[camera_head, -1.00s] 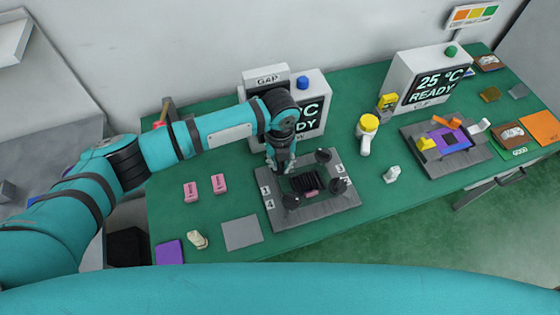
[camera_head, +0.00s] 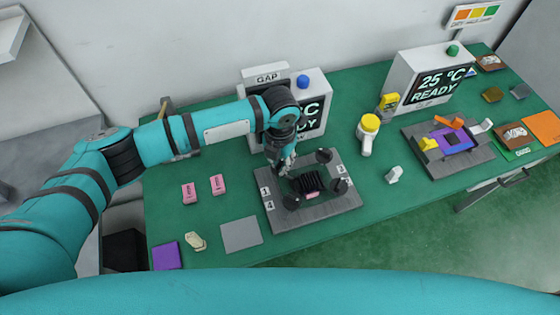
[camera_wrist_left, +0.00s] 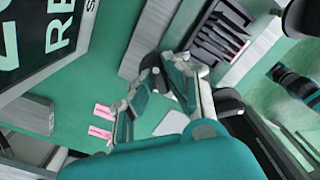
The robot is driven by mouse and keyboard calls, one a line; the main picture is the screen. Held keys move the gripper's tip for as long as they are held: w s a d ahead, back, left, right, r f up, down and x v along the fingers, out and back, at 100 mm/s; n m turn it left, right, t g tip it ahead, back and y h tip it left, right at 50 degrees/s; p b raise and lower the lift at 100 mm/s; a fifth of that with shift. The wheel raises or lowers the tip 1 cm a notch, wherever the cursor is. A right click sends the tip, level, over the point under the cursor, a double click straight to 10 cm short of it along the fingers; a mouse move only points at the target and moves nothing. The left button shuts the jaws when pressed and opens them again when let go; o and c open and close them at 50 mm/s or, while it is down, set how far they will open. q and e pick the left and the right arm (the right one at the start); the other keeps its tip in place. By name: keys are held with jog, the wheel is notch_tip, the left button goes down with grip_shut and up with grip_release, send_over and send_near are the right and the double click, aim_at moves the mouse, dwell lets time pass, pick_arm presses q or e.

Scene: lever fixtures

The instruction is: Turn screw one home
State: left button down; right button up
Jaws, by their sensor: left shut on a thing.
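A grey fixture plate (camera_head: 325,218) on the green bench holds a black finned block (camera_head: 304,184) with a pink label, ringed by black knobbed screws. The labels 1 and 4 are on its left side, 2 and 3 on its right. My left gripper (camera_head: 286,171) points down at the plate's back left corner, beside label 1, shut on screw one, which its fingers mostly hide. In the left wrist view my fingers (camera_wrist_left: 167,66) show close up, with the finned block (camera_wrist_left: 220,38) beyond them. How far the screw has turned cannot be seen. My right gripper is not in view.
The GAP display box (camera_head: 313,92) stands close behind my gripper. Pink blocks (camera_head: 218,184), a grey pad (camera_head: 241,234) and a tan piece (camera_head: 196,241) lie left of the plate. A yellow-topped white bottle (camera_head: 367,134) and a second fixture (camera_head: 475,158) stand right.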

aim_at(280, 164)
pick_arm(q)
jog(key=shift+w+r, duration=0.1)
dwell(0.3)
jog(key=c, duration=1.4)
grip_release()
jog(key=shift+o, duration=0.2)
notch_tip(280, 164, up, 12)
